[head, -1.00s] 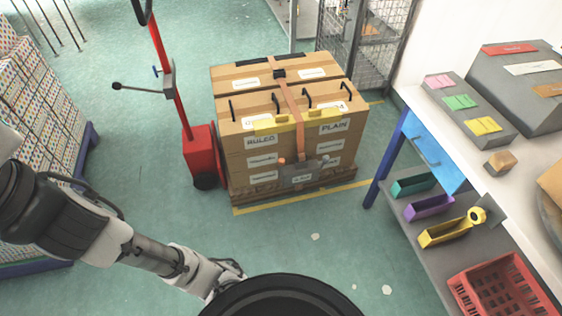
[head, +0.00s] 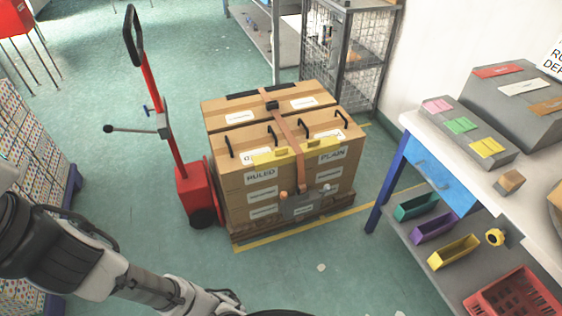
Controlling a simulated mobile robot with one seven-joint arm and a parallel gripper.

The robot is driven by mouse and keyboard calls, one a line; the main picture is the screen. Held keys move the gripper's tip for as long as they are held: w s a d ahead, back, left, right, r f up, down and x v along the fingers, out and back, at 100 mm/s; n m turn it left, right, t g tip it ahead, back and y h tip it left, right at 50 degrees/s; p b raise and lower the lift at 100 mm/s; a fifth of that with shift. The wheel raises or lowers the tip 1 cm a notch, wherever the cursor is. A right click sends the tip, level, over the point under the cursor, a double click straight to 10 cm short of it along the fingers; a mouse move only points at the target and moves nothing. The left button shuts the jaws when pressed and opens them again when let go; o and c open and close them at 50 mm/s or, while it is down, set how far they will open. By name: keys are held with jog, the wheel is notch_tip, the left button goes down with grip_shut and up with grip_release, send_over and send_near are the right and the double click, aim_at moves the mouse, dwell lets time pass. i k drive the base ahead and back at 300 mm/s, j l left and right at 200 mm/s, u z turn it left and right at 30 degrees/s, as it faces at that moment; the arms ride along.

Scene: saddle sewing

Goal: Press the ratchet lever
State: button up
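A grey ratchet (head: 303,206) sits low on the front face of a strapped stack of cardboard boxes (head: 230,166). An orange strap (head: 288,135) runs over the stack and down to it. A small orange part (head: 284,195) shows at the ratchet's upper left and a small metallic part at its upper right. I cannot tell which part is the lever. My arm enters at the lower left and runs to the bottom edge, well in front of and below the stack. My gripper's fingers are not visible; nothing of mine touches the ratchet.
The boxes stand on a wooden pallet (head: 240,237) with a red pallet truck (head: 192,190) at its left. A workbench (head: 480,160) with bins and a red basket (head: 515,296) is at the right. A wire cage (head: 360,60) stands behind.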

aim_at(283, 196)
jog(key=i+j+z, duration=0.15)
jog(key=j, duration=0.4)
jog(key=j+z, duration=0.2)
jog(key=j, duration=0.35)
jog(key=k+l, duration=0.4)
jog(key=k, duration=0.15)
jog(key=k+l, duration=0.45)
jog(key=i+l+z, duration=0.1)
jog(key=i, duration=1.6)
